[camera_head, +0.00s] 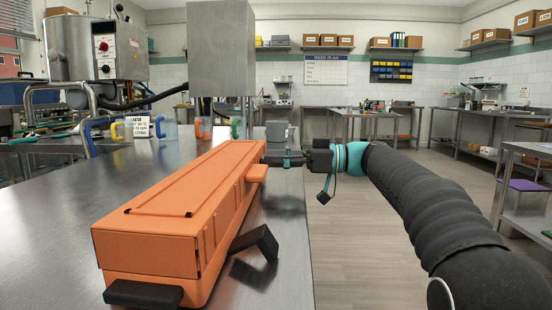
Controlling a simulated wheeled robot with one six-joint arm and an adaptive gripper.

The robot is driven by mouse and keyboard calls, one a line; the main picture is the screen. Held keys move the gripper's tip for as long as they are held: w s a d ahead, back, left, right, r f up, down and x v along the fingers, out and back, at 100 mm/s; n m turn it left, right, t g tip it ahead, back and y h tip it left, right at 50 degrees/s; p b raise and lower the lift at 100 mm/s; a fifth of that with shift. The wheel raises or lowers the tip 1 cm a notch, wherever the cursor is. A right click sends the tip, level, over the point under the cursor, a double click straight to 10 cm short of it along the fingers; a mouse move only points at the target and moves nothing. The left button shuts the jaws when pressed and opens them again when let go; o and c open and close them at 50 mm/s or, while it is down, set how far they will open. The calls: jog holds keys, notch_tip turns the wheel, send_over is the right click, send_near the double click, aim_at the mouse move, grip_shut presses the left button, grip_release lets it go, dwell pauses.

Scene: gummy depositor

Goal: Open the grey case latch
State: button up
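A long orange case (170,215) lies on the steel table. No grey case is clear to me. One dark grey, latch-like piece (145,293) sticks out low at its near end. A second dark, angled piece (255,242) juts from its right side, and an orange tab (257,173) stands out farther along that side. My gripper (276,160) is at the far right end of the case, pointing left, beyond the orange tab. Its fingertips are small and partly merge with the dark background, so I cannot tell their opening or whether they touch the case.
The steel table (60,200) is mostly bare left of the case. A grey mug-like object (277,132) stands behind my gripper. Colourful-handled containers (158,128) and a grey box-shaped column (222,50) stand behind the case. Open floor (350,240) lies right of the table.

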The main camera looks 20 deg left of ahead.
jog(key=c, duration=1)
jog(key=shift+f+y+b, duration=0.3)
jog(key=shift+f+b, duration=0.15)
jog(key=shift+b, duration=0.55)
jog(key=y+b, duration=0.1)
jog(key=b, duration=0.4)
jog(key=shift+w+d+f+g+y, duration=0.1)
jog(key=shift+d+f+g+y, duration=0.2)
jog(key=shift+d+f+y, duration=0.1)
jog(key=shift+d+r+y, duration=0.15)
jog(key=shift+d+y, duration=0.05)
jog(key=shift+y, duration=0.5)
jog(key=shift+d+y, duration=0.1)
jog(key=shift+y, duration=0.2)
jog(key=o, duration=1.2)
jog(key=shift+w+d, duration=0.1)
jog(key=v, duration=1.2)
